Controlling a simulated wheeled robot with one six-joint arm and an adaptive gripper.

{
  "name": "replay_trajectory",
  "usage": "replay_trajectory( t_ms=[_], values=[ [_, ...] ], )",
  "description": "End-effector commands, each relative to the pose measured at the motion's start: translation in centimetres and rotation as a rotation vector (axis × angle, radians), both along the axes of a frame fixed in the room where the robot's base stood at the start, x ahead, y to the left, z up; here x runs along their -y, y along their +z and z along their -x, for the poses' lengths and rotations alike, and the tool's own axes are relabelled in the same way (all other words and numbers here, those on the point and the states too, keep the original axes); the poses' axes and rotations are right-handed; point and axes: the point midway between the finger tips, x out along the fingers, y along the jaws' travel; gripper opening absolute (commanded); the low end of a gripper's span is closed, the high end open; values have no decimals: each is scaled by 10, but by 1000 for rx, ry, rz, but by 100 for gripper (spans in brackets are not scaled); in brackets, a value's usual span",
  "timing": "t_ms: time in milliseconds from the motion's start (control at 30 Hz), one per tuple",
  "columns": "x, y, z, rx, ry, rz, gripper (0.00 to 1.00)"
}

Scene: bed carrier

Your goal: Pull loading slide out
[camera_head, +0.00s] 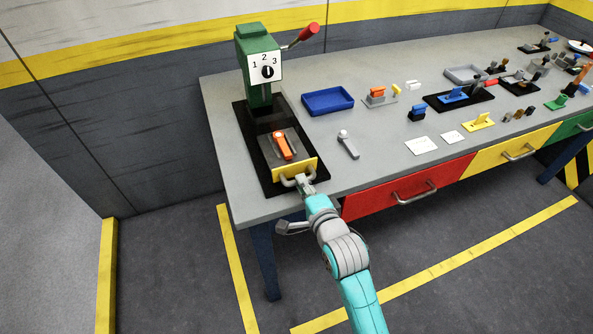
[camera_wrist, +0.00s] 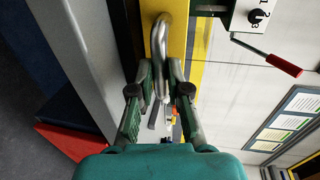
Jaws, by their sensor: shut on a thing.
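The loading slide (camera_head: 284,157) is a grey plate with a yellow front panel (camera_head: 295,168) and an orange part (camera_head: 283,145) on top. It sits on a black base (camera_head: 247,143) below a green machine (camera_head: 260,88) with a dial marked 1, 2, 3 and a red-tipped lever. A metal handle (camera_head: 288,181) is on the yellow panel; it also shows in the wrist view (camera_wrist: 158,40). My gripper (camera_head: 305,186) is at the handle, with its fingers (camera_wrist: 160,78) shut on it from both sides. How far the slide is out is hard to tell.
A blue tray (camera_head: 328,101) and a small grey lever-like part (camera_head: 348,146) lie right of the base. A red drawer (camera_head: 405,190) is under the table edge, right of my arm. The floor in front is clear.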

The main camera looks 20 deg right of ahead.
Motion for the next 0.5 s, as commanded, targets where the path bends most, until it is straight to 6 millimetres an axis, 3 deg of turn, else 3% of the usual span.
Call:
replay_trajectory(
  t_ms=[167,467,500],
  values=[
    [0,-1,15,-4,0,0,0],
    [0,-1,17,-4,0,0,0],
    [0,-1,16,-4,0,0,18]
  ],
)
